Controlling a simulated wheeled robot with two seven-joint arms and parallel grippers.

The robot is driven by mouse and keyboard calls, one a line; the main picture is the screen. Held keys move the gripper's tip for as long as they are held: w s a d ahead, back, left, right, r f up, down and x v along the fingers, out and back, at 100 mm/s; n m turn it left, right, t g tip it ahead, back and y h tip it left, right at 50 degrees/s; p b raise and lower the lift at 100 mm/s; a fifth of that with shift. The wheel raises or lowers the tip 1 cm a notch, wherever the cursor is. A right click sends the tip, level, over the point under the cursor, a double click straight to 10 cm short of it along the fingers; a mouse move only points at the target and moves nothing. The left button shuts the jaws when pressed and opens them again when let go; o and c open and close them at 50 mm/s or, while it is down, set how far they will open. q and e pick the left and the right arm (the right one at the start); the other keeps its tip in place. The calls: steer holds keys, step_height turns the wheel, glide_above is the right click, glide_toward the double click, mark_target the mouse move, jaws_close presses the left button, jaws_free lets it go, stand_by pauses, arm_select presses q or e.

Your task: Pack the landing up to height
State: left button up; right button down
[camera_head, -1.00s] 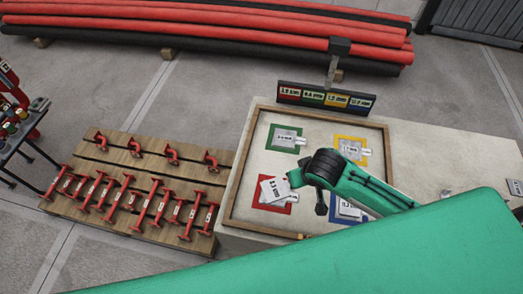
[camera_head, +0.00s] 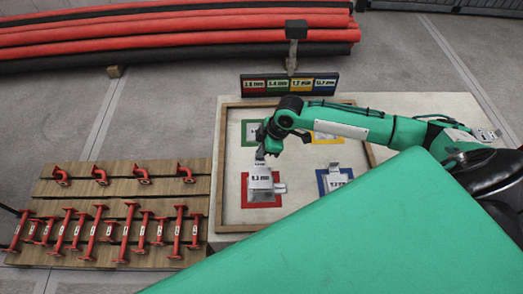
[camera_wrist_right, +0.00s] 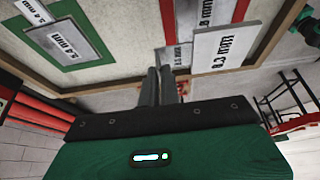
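A wooden-framed tray (camera_head: 219,203) on the pale worktop holds coloured squares. My right gripper (camera_head: 260,157) is over the red square (camera_head: 244,200) at the tray's front left. It appears shut on the end of a grey labelled plate (camera_head: 259,181), which also shows in the right wrist view (camera_wrist_right: 225,46) beside the fingers (camera_wrist_right: 161,86). Another grey plate (camera_wrist_right: 190,20) shows partly beneath it; whether they touch I cannot tell. A plate (camera_head: 335,180) lies on the blue square, and a 5.4 mm plate (camera_wrist_right: 66,42) on the green square. My left gripper is not in view.
A sign (camera_head: 290,84) with four coloured labels stands behind the tray. Red fittings (camera_head: 100,176) and several red flanged pieces (camera_head: 127,232) lie on wooden boards at left. Red and black pipes (camera_head: 170,35) lie behind. Open floor lies between pipes and worktop.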

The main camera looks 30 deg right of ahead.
mark_target(264, 157)
steer(key=shift+r+p, duration=0.15)
steer(key=shift+p, duration=0.3)
steer(key=shift+f+b, duration=1.25)
steer(key=shift+f, duration=1.8)
steer(key=shift+f, duration=0.55)
steer(key=c, duration=1.6)
jaws_free()
steer(key=shift+o, duration=0.2)
steer(key=b+v, duration=0.1)
steer(key=v, duration=1.2)
steer(key=shift+r+b, duration=0.4)
